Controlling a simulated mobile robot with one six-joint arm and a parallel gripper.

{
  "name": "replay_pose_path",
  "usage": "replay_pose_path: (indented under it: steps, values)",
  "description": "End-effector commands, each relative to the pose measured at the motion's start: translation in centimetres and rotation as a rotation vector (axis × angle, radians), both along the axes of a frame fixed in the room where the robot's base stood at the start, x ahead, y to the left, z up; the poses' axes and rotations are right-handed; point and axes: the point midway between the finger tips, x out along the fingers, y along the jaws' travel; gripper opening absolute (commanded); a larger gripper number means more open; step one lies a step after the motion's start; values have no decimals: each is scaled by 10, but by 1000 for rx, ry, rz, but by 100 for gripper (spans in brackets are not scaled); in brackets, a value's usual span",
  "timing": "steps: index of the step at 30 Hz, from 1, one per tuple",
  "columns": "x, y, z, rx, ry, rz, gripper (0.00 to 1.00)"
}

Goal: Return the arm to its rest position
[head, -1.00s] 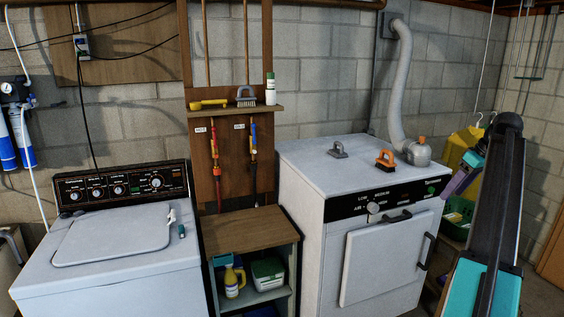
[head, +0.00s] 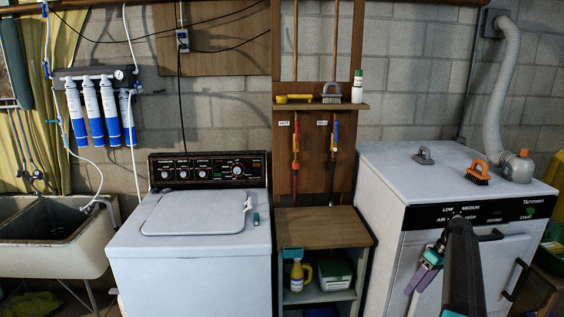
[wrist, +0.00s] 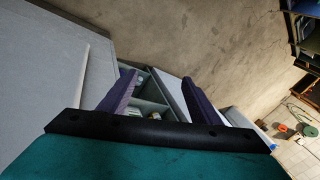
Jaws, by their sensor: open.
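My gripper (head: 424,272) shows at the lower right of the head view, in front of the white dryer (head: 385,190) and left of my dark forearm. In the wrist view its two purple fingers (wrist: 160,95) stand wide apart, with nothing between them but the view of a shelf unit beyond. The gripper is open and empty. Whether it touches the dryer front cannot be told, but it appears apart from it.
A white washer (head: 190,270) stands left of a low shelf cabinet (head: 325,222). A sink (head: 60,240) is at the far left, below blue-and-white filters (head: 108,110). A grey brush (head: 424,156) and an orange brush (head: 478,174) sit on the dryer.

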Motion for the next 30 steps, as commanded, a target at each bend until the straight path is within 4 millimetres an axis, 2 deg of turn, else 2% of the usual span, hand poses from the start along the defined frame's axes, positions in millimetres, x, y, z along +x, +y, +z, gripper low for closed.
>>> replay_pose_path:
  steps: [1, 3, 8, 14, 23, 30]
  values:
    - [-3, 21, -20, 7, 21, 16, 57]
    - [-5, 43, -43, 13, 48, 33, 57]
    - [-16, 95, -94, 22, 108, 68, 57]
    - [-40, 156, -153, 21, 187, 104, 57]
    - [-94, 238, -233, -2, 305, 145, 57]
    - [-151, 292, -287, -41, 398, 168, 57]
